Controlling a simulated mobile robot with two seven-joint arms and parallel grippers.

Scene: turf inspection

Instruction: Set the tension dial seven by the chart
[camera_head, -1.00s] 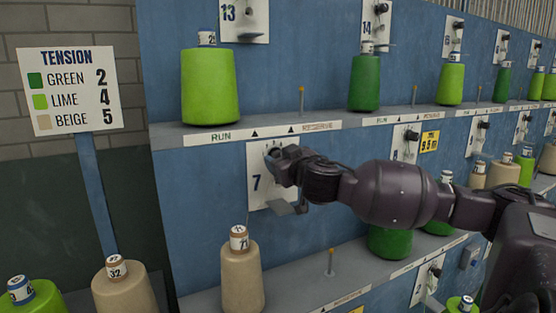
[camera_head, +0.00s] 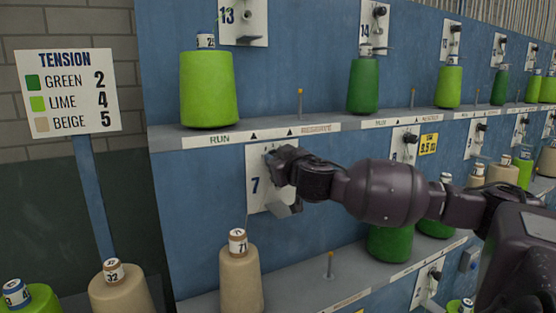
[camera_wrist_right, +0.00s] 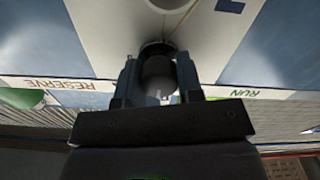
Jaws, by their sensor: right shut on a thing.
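The tension chart (camera_head: 68,92) on the left reads green 2, lime 4, beige 5. Plate seven (camera_head: 257,199) is a white panel on the blue wall, marked 7. My right gripper (camera_head: 277,158) is at the upper part of this plate and is shut on the dark round tension dial, which shows between the fingers in the right wrist view (camera_wrist_right: 158,72). The dial's pointer and scale are mostly hidden by the gripper. A beige cone (camera_head: 240,281) with a white label stands below plate seven. My left gripper is not in view.
A lime cone (camera_head: 208,90) stands on the shelf above, whose edge strip reads RUN and RESERVE (camera_head: 300,130). An empty peg (camera_head: 330,265) stands on the lower shelf right of the beige cone. Further plates and cones run along the wall to the right.

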